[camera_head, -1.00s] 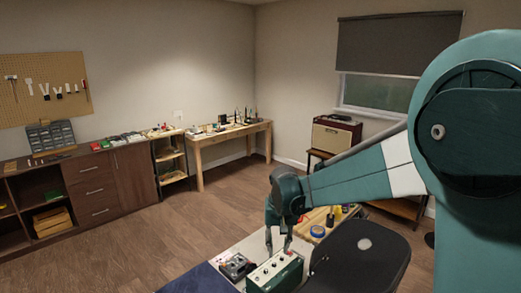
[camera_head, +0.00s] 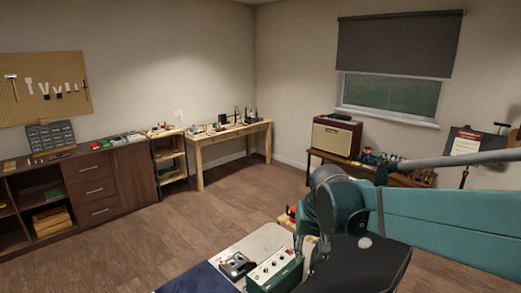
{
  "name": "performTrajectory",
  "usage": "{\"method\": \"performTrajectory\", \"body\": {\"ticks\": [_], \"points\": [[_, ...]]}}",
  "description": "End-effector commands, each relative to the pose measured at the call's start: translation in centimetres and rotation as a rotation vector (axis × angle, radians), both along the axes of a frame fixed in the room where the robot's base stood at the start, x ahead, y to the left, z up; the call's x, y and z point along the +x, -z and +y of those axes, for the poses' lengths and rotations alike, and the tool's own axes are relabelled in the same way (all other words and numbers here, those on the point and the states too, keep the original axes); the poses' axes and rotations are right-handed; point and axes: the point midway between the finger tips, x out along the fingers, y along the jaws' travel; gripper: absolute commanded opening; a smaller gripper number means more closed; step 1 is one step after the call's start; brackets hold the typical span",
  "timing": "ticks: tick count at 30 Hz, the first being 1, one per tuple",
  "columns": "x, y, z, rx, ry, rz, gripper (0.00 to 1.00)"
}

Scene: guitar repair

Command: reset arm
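My arm reaches in from the right, a teal link lying low across the picture. My gripper (camera_head: 303,243) hangs down at the lower middle, just above and behind the green box with knobs (camera_head: 276,272). Its fingers are small and partly hidden by the wrist, so I cannot tell whether they are open or shut. I see nothing held in it.
A small device (camera_head: 236,265) sits left of the green box on a pale worktop (camera_head: 262,238). A black rounded panel (camera_head: 362,268) is close to the wrist. A bench (camera_head: 230,133), a cabinet (camera_head: 100,185) and an amplifier (camera_head: 336,135) stand farther off. The middle floor is clear.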

Motion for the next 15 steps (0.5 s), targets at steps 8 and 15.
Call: {"method": "performTrajectory", "body": {"ticks": [8,15], "points": [[-4.2,-1.1,-1.8,-0.001,0.002,-0.057,0.26],[-7.6,-1.5,-3.3,-0.004,0.003,-0.107,0.26]]}}
